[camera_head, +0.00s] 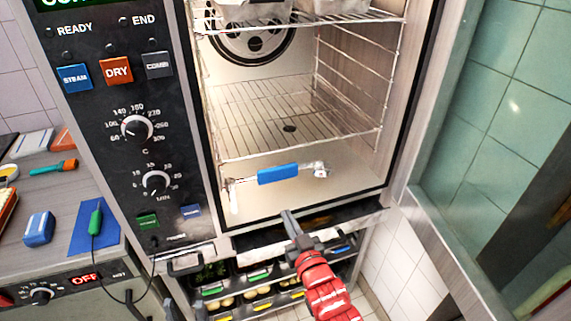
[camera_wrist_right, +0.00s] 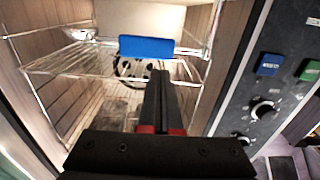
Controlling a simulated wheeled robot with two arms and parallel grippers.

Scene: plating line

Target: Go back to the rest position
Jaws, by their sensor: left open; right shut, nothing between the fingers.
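My right gripper (camera_head: 287,215) points up from the bottom of the head view on a red arm. It is just below the oven opening, apart from the blue grip (camera_head: 278,174) on the metal bar at the front of the lower oven. In the right wrist view, its dark fingers (camera_wrist_right: 161,76) are together with nothing between them. The blue grip (camera_wrist_right: 146,47) shows there beyond the fingertips. My left gripper is in neither view.
The open oven (camera_head: 300,140) has wire racks, with trays on the upper one. A control panel (camera_head: 130,120) stands on its left and a glass door (camera_head: 500,130) on the right. Below are drawers with food (camera_head: 250,295). The left counter (camera_head: 60,190) holds small tools.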

